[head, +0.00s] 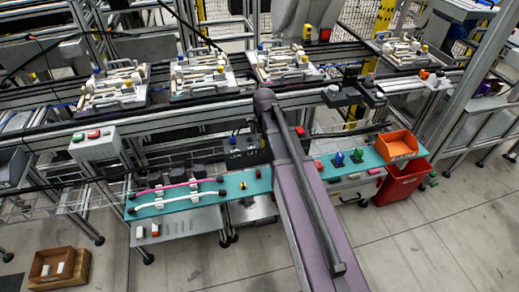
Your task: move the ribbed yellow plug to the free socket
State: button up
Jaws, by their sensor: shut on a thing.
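My arm (300,200) runs from the bottom edge up to a dark joint (265,98) in front of the conveyor rail. My gripper cannot be made out; the arm hides what lies behind it. Several pallet fixtures (203,76) stand on the conveyor, with small yellow and blue parts on them. A yellow knob shows on the middle fixture (304,59). Another shows on the far right fixture (424,48). Ribs are too small to see, so I cannot tell which yellow part is the plug. No free socket can be made out.
A teal bench (260,181) holds pink and white cables left of my arm. An orange bin (397,145), a red bin (402,182) and a blue part (338,160) are right. A button box (97,144) stands left. The floor at lower right is clear.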

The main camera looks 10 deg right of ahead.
jog(key=w+d+r+p, duration=0.2)
jog(key=w+d, duration=0.8)
jog(key=w, duration=0.1)
jog(key=shift+w+d+r, duration=0.15)
jog(key=shift+d+r, duration=0.25)
jog(key=shift+f, duration=0.2)
jog(key=shift+f+b, duration=3.2)
jog(key=shift+f, duration=0.05)
jog(key=shift+f+b, duration=0.85)
jog(key=shift+b, duration=0.05)
jog(key=shift+f, duration=0.1)
jog(key=shift+c, duration=0.3)
jog(key=o, duration=1)
jog(key=shift+r, duration=0.2)
